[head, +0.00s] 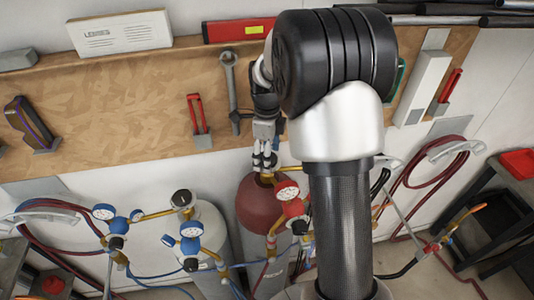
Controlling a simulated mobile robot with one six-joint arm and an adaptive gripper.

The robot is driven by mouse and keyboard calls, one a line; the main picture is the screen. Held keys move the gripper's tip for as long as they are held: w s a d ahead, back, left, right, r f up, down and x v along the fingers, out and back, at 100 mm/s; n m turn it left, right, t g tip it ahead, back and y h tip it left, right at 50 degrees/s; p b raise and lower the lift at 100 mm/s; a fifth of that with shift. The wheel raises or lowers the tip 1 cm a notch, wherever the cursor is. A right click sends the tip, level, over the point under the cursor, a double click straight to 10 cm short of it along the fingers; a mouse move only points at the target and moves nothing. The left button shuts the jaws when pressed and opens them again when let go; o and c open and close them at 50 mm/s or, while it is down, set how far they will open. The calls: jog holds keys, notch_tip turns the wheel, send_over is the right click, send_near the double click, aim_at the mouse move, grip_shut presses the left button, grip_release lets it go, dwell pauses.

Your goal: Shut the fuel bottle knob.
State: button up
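The fuel bottle appears to be the red-topped cylinder (256,207) at the centre of the head view, with brass fittings and red-rimmed gauges (287,190) at its right. My gripper (265,162) points down right at the top of this bottle, over its neck. The fingers are small in view, and I cannot tell whether they touch the knob or how far they are open. The knob is not clearly visible; the gripper covers that spot. My arm hides the area right of the bottle.
A grey cylinder (208,232) with blue-rimmed gauges (191,229) stands to the left. Hoses hang on both sides, including a red coil (425,170) at right. A wooden tool board (120,105) with a wrench (231,90) is behind. A dark cart (505,190) is at right.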

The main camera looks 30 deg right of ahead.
dwell(0.3)
notch_tip(320, 180, up, 12)
dwell(0.5)
dwell(0.3)
jog(key=s+a+f+n+t+b, duration=0.2)
jog(key=s+a+f+n+b, duration=0.4)
jog(key=s+f+n+b, duration=0.3)
jog(key=s+a+f+n+t+b, duration=0.2)
jog(key=s+a+f+n+b, duration=0.5)
jog(key=s+n, duration=1)
notch_tip(320, 180, down, 3)
jog(key=b, duration=0.5)
jog(key=shift+n+t+b, duration=0.3)
jog(key=shift+n+b, duration=0.05)
jog(key=shift+n, duration=0.05)
jog(key=shift+f, duration=0.1)
